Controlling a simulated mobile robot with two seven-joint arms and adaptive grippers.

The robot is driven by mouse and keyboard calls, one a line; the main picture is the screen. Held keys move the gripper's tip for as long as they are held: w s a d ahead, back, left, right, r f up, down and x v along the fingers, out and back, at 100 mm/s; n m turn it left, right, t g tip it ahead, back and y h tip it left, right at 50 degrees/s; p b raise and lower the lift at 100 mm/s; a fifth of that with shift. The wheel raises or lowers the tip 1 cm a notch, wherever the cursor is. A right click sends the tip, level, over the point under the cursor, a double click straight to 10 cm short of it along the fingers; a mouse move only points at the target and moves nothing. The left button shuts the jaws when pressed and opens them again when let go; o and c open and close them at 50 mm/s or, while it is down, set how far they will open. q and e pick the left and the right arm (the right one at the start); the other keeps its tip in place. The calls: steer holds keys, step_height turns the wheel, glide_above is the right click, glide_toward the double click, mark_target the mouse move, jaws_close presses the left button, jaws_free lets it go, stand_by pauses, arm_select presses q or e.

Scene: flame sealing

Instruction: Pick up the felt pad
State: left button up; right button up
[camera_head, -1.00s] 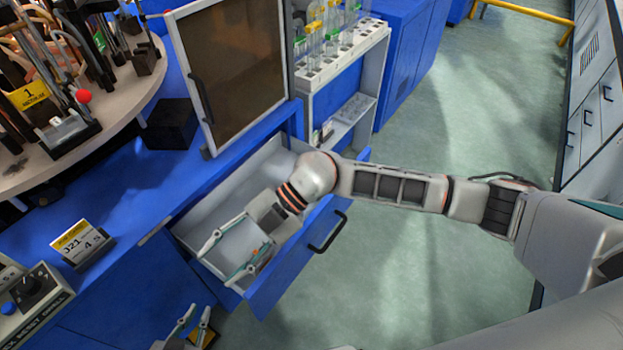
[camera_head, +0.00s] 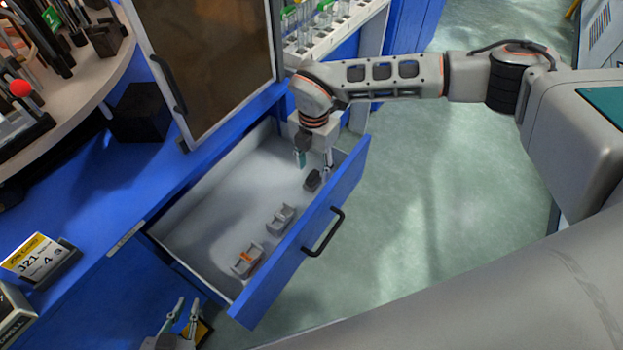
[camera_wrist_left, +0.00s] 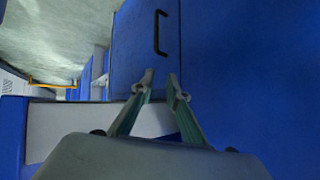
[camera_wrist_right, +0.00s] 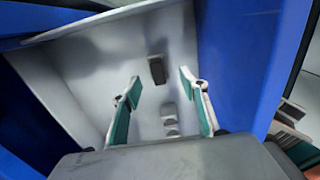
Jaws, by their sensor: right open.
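A small dark grey block (camera_head: 312,181), which looks like the felt pad, lies in the open drawer (camera_head: 205,215) near its right end. It also shows in the right wrist view (camera_wrist_right: 156,69), beyond and between the fingertips. My right gripper (camera_head: 314,160) points down into the drawer close to the pad. Its fingers (camera_wrist_right: 159,85) stand apart with nothing between them. I cannot tell if a fingertip touches the pad. My left gripper (camera_head: 188,302) is low outside the drawer's front left. Its fingertips (camera_wrist_left: 160,80) are a little apart and empty.
Two grey cradle-like parts, one plain (camera_head: 281,218) and one with an orange strip (camera_head: 246,260), lie in the drawer. The drawer front has a black handle (camera_head: 323,233). A cabinet door (camera_head: 200,55) stands behind the drawer. Much of the drawer floor is clear.

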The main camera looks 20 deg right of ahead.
mark_target(313, 175)
step_height(313, 175, down, 5)
steer(key=shift+f+b, duration=0.1)
steer(key=shift+b, duration=0.6)
steer(key=shift+w+f, duration=0.1)
steer(key=shift+f, duration=0.05)
steer(key=c, duration=1.2)
